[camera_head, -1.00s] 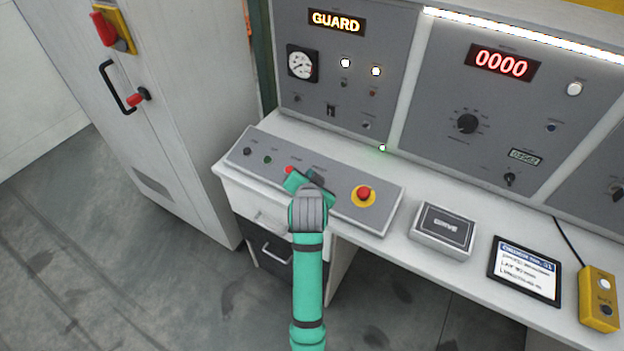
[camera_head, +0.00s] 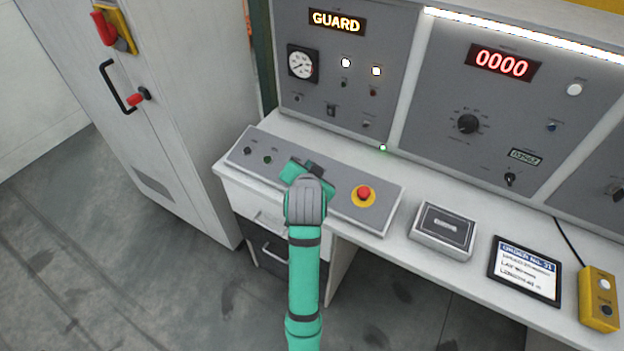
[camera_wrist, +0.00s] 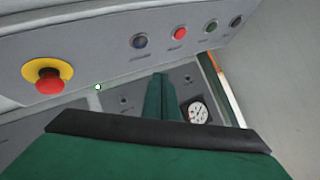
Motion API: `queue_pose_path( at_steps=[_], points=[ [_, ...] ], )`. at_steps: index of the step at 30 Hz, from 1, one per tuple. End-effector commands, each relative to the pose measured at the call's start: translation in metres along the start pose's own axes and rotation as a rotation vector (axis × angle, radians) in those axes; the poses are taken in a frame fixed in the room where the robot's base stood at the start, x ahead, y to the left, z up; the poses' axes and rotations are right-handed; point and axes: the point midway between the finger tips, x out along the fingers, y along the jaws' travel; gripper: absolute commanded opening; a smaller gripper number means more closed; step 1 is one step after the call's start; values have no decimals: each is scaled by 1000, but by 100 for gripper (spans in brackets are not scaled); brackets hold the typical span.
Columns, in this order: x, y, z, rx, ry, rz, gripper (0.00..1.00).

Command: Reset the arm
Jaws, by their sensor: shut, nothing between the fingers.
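My arm (camera_head: 304,270) reaches up over the sloped push-button box (camera_head: 340,205). My gripper (camera_head: 312,174) is over the middle of this box in the head view and hides some of its buttons. In the wrist view the green fingers (camera_wrist: 163,98) are together and hold nothing. The wrist view shows a blue button (camera_wrist: 139,41), a red button (camera_wrist: 179,33), a green button (camera_wrist: 210,26) and a black button (camera_wrist: 236,21) beyond the fingers. Whether the fingers touch the box cannot be told.
A red emergency stop (camera_head: 363,194) sits right of my gripper. The upright panel with the GUARD display (camera_head: 337,21) stands behind. A grey box (camera_head: 443,231), a tablet (camera_head: 525,270) and a yellow pendant (camera_head: 599,298) lie right. A cabinet (camera_head: 150,110) stands left.

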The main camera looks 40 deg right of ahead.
Motion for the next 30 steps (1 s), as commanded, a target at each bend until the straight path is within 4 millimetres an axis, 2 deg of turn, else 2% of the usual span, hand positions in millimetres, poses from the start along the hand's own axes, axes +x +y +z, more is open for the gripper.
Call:
queue_pose_path(
  at_steps=[24,26,30],
  points=[
    [0,-2,4,-5,-3,-4,0],
    [0,-1,9,-15,-3,-7,0],
    [0,8,36,-78,1,-25,0]
  ],
)
